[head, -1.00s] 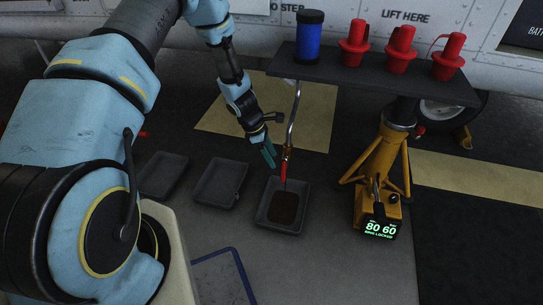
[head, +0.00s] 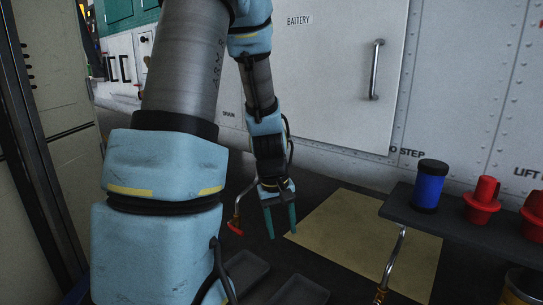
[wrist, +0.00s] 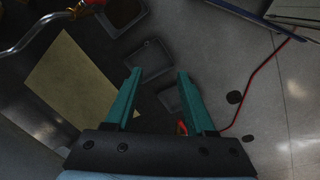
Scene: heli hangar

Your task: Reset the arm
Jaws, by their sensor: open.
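My arm (head: 165,170) rises at the left of the head view and bends down in front of the white helicopter panel. My gripper (head: 281,221) hangs with its teal fingers pointing down, open and empty, above the dark floor. In the wrist view my gripper (wrist: 158,98) also shows its two fingers wide apart with nothing between them but floor and trays below.
A dark shelf (head: 455,225) at the right holds a blue canister (head: 428,184) and red plugs (head: 483,200). A bent metal pipe (head: 392,262) hangs below it. Trays (wrist: 152,62) lie on the floor. A cabinet (head: 58,120) stands at far left.

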